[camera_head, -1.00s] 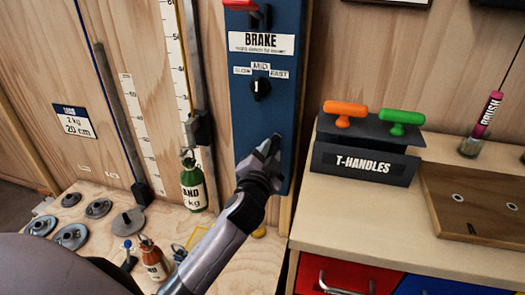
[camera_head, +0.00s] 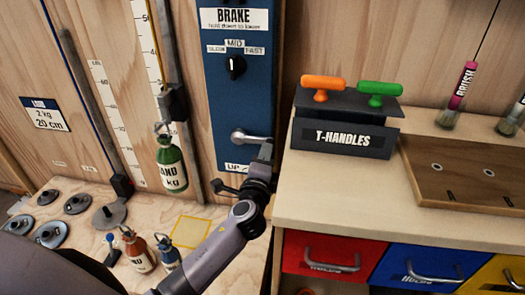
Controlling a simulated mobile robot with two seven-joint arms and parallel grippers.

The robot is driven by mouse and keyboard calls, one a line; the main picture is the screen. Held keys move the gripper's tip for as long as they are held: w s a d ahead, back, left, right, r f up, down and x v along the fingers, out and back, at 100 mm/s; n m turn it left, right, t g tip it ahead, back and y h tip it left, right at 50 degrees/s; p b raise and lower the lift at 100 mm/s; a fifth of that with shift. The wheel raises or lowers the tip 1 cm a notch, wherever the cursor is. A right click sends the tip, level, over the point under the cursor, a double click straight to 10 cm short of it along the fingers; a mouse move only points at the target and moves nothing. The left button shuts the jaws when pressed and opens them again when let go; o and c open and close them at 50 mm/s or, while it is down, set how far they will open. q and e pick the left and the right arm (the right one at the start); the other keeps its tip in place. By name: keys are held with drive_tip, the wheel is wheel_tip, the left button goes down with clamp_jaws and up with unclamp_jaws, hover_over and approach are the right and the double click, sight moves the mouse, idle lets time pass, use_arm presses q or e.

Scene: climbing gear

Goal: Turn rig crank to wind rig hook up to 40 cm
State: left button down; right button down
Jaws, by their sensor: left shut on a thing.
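The rig crank (camera_head: 249,138) is a silver lever on the lower part of the blue rig panel (camera_head: 221,112), pointing right from its hub. My left gripper (camera_head: 263,155) is at the lever's outer end, shut on the crank; its jaws hide the handle. The rig hook (camera_head: 164,128) is small and hard to make out. A green sand bottle (camera_head: 170,165) hangs at it, in front of the wall, beside the tall white scale (camera_head: 147,42). My right gripper is not in view.
A T-handles rack (camera_head: 345,137) stands on the cabinet top right of the panel, close to my gripper. Red and blue sand bottles (camera_head: 138,252), a yellow square (camera_head: 191,232) and several grey discs (camera_head: 48,233) are on the low bench. A brake knob (camera_head: 235,67) is above the crank.

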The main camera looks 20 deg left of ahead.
use_arm(q)
drive_tip(key=s+a+f+m+p, duration=0.1)
drive_tip(key=a+f+m, duration=0.6)
drive_tip(key=m, duration=0.9)
wheel_tip(320, 180, down, 2)
drive_tip(key=shift+s+f, duration=0.1)
drive_tip(key=shift+s, duration=0.35)
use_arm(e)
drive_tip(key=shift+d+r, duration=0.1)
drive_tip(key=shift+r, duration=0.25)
use_arm(q)
drive_tip(key=shift+a, duration=0.1)
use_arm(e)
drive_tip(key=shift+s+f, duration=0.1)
use_arm(q)
drive_tip(key=c, duration=0.9)
unclamp_jaws()
